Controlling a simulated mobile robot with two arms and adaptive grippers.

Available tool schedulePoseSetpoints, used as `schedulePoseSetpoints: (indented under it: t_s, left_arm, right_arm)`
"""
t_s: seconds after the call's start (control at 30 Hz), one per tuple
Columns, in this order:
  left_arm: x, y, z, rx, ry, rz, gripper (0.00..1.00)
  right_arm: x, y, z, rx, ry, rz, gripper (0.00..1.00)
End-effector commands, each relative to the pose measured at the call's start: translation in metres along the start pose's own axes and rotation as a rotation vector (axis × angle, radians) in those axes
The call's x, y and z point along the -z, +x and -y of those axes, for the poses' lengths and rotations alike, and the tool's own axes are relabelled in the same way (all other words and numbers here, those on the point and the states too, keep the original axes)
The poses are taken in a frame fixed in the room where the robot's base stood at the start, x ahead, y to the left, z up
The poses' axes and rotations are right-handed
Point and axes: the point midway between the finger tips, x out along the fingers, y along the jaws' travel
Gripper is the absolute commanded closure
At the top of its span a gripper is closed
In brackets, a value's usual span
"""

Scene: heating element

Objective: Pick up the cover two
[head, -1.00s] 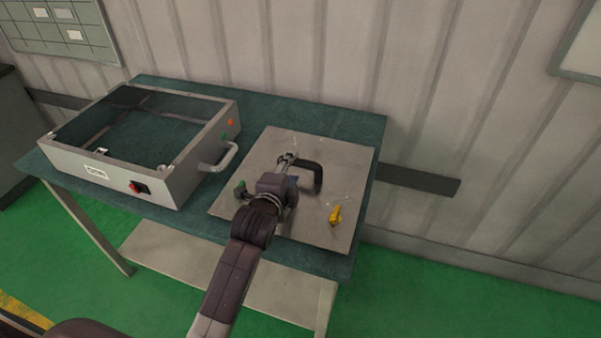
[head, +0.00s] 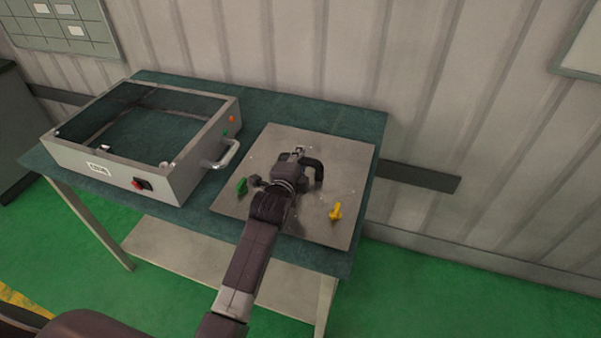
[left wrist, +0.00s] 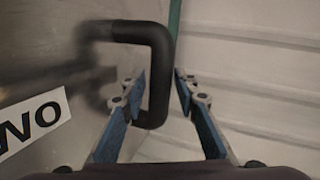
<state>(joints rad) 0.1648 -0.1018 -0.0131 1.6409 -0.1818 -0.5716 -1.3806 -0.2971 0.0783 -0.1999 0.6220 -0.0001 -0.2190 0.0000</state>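Cover two (head: 345,165) is a flat grey metal plate lying on the right part of the green tabletop. Its black handle (head: 318,172) is partly hidden by my left gripper (head: 299,152) in the head view. In the left wrist view the handle (left wrist: 160,75) shows between the two blue-padded fingers of my left gripper (left wrist: 158,73). The fingers are open, one on each side of the handle's bar, and do not look closed on it. A white label with the letters "WO" (left wrist: 32,120) is on the plate. My right gripper is not in view.
A yellow knob (head: 336,211) and a green knob (head: 242,186) sit on the plate. A grey open-topped box (head: 180,185) with a side handle (head: 225,155) stands left on the table (head: 340,121). A ribbed wall (head: 400,80) rises behind.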

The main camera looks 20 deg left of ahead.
Motion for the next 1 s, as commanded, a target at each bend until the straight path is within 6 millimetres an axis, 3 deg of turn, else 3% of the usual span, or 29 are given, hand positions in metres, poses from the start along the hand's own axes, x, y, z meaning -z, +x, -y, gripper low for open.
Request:
schedulePoseSetpoints:
  t_s: [0.23, 1.0]
  left_arm:
    - [0.0, 0.0, 0.0, -0.001, 0.0, 0.0, 1.0]
    - [0.001, -0.003, 0.012, 0.008, -0.004, -0.002, 1.0]
  right_arm:
    - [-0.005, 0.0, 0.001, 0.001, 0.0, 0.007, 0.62]
    - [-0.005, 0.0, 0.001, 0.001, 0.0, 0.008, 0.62]
